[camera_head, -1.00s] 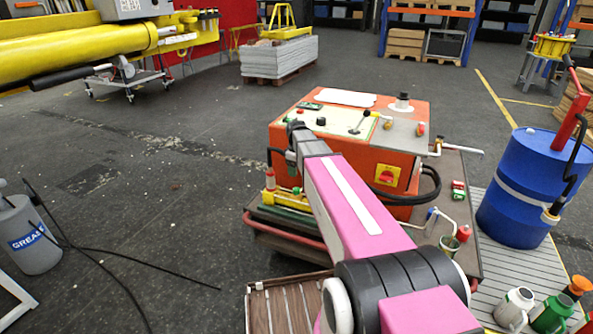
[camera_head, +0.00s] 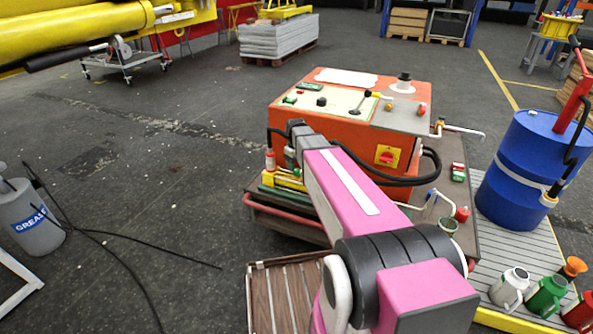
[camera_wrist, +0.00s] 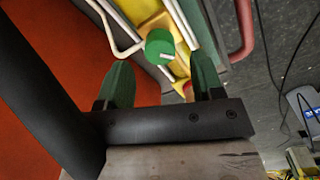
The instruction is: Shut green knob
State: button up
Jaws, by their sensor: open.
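The green knob (camera_wrist: 160,46) shows in the wrist view as a round cap with a white mark on its face. It sits on a yellow fitting (camera_wrist: 181,66) beside pale bent pipes. My gripper (camera_wrist: 161,72) is open, with one green finger on each side of the knob's line. The knob appears a little beyond the fingertips, with clear gaps on both sides and no contact seen. In the head view my arm reaches down to the left side of the orange machine (camera_head: 330,122).
A red rail (camera_wrist: 244,28) runs to the right of the knob in the wrist view. The machine's orange wall (camera_wrist: 45,125) is close on the left. In the head view a blue drum (camera_head: 520,165) stands on the right and a grey grease can (camera_head: 37,222) on the left.

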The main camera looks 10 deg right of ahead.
aim_at(296, 169)
jog(key=shift+f, duration=1.75)
jog(key=shift+c, duration=0.2)
jog(key=c, duration=0.9)
jog(key=m, duration=0.4)
jog(key=shift+m, duration=1.9)
